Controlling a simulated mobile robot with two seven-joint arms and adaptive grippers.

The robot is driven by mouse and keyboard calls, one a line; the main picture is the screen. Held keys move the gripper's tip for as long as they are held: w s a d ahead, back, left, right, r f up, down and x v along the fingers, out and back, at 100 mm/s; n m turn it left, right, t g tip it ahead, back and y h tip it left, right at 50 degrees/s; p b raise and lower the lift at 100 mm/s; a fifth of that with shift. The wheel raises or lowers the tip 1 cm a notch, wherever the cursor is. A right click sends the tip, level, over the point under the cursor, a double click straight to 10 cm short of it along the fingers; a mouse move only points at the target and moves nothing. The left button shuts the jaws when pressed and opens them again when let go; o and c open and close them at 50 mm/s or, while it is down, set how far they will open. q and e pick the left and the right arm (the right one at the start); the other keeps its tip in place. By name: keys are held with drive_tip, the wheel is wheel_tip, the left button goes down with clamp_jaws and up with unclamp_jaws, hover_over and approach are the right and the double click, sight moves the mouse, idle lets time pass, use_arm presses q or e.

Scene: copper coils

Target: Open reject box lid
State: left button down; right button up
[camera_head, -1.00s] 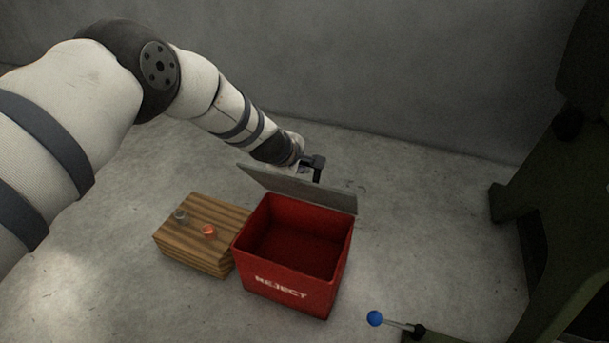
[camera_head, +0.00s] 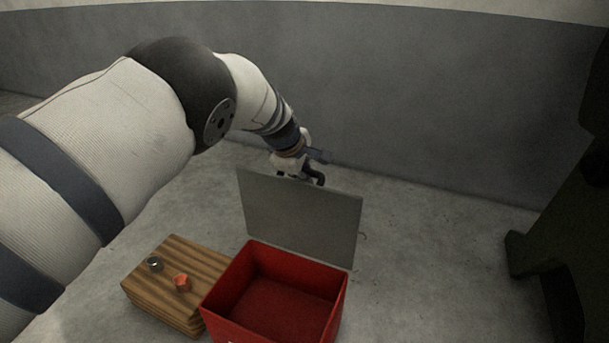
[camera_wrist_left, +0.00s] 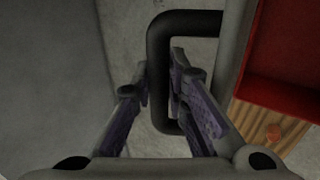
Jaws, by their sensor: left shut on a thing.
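The red reject box (camera_head: 232,283) stands open on the floor at the lower middle of the head view, its front cut off by the frame. Its grey lid (camera_head: 300,218) stands steeply raised along the back edge, with the inside of the box visible. My left gripper (camera_head: 308,173) is behind the lid's upper edge. In the left wrist view its fingers (camera_wrist_left: 157,88) are shut on the black lid handle (camera_wrist_left: 185,22), one on each side of the bar. The lid (camera_wrist_left: 235,60) shows there edge-on, beside the red box interior (camera_wrist_left: 285,55). My right gripper is not in view.
A striped wooden block (camera_head: 210,262) stands left of the box, with a small grey ring (camera_head: 154,264) and a copper-orange coil (camera_head: 182,283) on top. A grey wall (camera_head: 430,120) rises behind. A dark structure (camera_head: 565,240) stands at the right. Floor between is clear.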

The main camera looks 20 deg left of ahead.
use_arm(q)
drive_tip(key=shift+w, duration=0.2)
idle(0.3)
drive_tip(key=c, duration=1.6)
unclamp_jaws()
drive_tip(key=shift+o, duration=0.2)
drive_tip(key=v, duration=0.8)
drive_tip(key=shift+f, duration=0.1)
drive_tip(key=shift+s+a, duration=0.1)
drive_tip(key=shift+s, duration=0.25)
drive_tip(key=shift+w+v, duration=0.25)
drive_tip(key=shift+v, duration=1.7)
